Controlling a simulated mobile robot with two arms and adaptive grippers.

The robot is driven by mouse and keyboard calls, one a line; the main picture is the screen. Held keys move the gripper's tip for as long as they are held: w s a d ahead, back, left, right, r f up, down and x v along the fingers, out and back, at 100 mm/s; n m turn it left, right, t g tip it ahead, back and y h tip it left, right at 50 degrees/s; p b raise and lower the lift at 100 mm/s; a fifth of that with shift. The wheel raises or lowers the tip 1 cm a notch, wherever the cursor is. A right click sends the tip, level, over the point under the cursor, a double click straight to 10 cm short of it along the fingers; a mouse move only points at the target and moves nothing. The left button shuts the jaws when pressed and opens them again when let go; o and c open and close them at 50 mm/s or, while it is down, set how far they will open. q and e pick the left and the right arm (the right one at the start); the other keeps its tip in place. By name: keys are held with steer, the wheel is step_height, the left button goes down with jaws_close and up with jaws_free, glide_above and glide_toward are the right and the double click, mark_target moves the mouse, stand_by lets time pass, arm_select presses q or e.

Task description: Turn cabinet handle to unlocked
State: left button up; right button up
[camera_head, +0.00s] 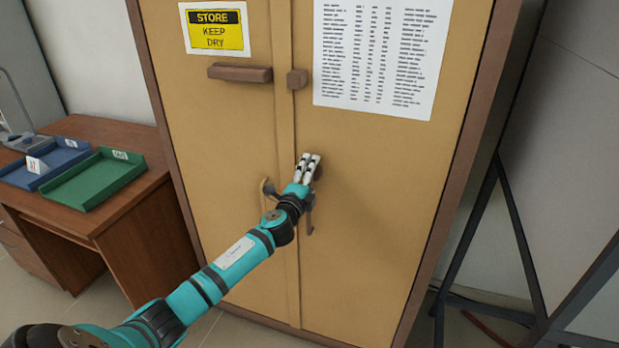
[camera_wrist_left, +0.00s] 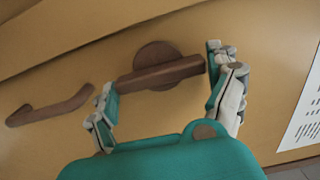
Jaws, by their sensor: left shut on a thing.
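The cabinet (camera_head: 380,230) is tan with a brown frame and two doors. The turn handle is a brown bar on a round base, on the right door. In the left wrist view the turn handle (camera_wrist_left: 160,73) lies between the two fingers of my left gripper (camera_wrist_left: 160,86), which is shut on its ends. In the head view my left gripper (camera_head: 309,160) is against the right door and hides most of the turn handle. A fixed brown pull (camera_wrist_left: 48,108) sits beside it in the wrist view; in the head view this pull (camera_head: 310,215) is below the gripper.
The left door has a curved pull (camera_head: 268,190) close to my wrist. A brown bar (camera_head: 240,73) and a small block (camera_head: 297,78) sit higher up. A desk (camera_head: 120,220) with a green tray (camera_head: 95,178) stands left. A dark metal frame (camera_head: 515,220) stands right.

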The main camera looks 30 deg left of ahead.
arm_select(q)
steer(key=o, duration=0.9)
steer(key=v, duration=1.2)
steer(key=shift+f, duration=0.1)
steer(key=s+f+n+g, duration=0.2)
steer(key=s+f+g, duration=0.15)
steer(key=f, duration=0.85)
steer(key=s+f+n+g+h, duration=0.15)
steer(key=s+f, duration=0.35)
steer(key=f, duration=0.7)
steer(key=s+f+n+g, duration=0.3)
steer(key=s+f, duration=0.1)
steer(key=f, duration=0.8)
steer(key=s+d+f+n+g+h, duration=0.15)
steer(key=s+d+f, duration=0.25)
steer(key=s+f, duration=0.45)
steer(key=s+d+f+n+g, duration=0.2)
steer(key=s+d+f+g, duration=0.15)
steer(key=s+f, duration=0.55)
steer(key=s+d+f+n+g, duration=0.1)
steer(key=s+d, duration=0.2)
steer(key=s, duration=0.3)
steer(key=s+d+f+n+g+h, duration=0.1)
steer(key=s+d+f, duration=0.1)
steer(key=s, duration=0.5)
steer(key=s+d+f+n+g, duration=0.1)
steer(key=s+d+f, duration=0.1)
steer(key=s, duration=0.5)
steer(key=shift+d, duration=0.85)
